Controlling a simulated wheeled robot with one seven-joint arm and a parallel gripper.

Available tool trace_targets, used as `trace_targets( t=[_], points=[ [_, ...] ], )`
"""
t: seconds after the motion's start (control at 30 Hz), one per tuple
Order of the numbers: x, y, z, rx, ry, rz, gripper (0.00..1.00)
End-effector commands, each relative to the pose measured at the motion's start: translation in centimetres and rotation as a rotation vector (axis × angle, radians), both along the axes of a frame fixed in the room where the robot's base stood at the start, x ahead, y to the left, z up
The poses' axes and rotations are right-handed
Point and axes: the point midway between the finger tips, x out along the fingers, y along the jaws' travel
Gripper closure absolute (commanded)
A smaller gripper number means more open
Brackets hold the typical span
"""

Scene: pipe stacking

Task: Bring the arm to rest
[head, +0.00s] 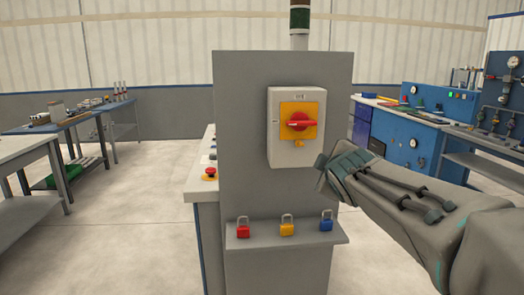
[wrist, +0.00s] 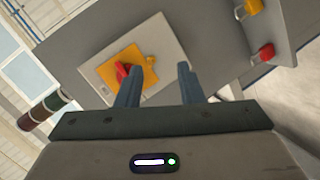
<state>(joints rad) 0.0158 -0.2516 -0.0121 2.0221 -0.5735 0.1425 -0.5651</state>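My arm (head: 420,205) reaches in from the right of the head view, and its gripper end (head: 326,170) is just right of and below the switch box. In the wrist view my gripper (wrist: 161,82) has two fingers standing apart with a gap between them. I see nothing held in the gap. The switch box (head: 275,150) is a pale panel on a grey cabinet, with a red rotary handle (head: 299,121) on a yellow plate. The handle lies horizontal in the head view. The box also shows ahead of the fingers in the wrist view (wrist: 165,40).
A ledge (head: 275,241) on the cabinet (head: 235,150) below the box holds red (head: 243,230), yellow (head: 287,229) and blue (head: 326,223) padlocks. A red button (head: 209,173) sits on a bench at left. Blue workbenches (head: 405,135) stand behind at right. Open floor (head: 130,220) lies at left.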

Motion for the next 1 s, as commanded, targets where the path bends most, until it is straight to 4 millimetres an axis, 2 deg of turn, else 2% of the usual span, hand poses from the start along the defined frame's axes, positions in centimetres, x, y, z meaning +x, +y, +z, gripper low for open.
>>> trace_targets(
  t=[0.03, 0.17, 0.3, 0.4, 0.5, 0.6, 0.67, 1.0],
  points=[
    [-2.0, -0.3, 0.1, 0.102, 0.079, -0.064, 0.66],
    [-7.8, -0.6, -4.0, 0.371, 0.300, -0.262, 0.66],
    [-14.9, 0.4, -7.7, 0.614, 0.529, -0.484, 0.66],
    [-19.4, 1.4, -9.5, 0.738, 0.663, -0.622, 0.66],
    [-22.7, 2.3, -10.6, 0.817, 0.758, -0.724, 0.66],
    [-24.6, 2.9, -11.3, 0.858, 0.812, -0.782, 0.66],
    [-25.1, 3.1, -11.5, 0.868, 0.827, -0.798, 0.66],
    [-25.1, 3.1, -11.7, 0.870, 0.830, -0.802, 0.66]
  ],
)
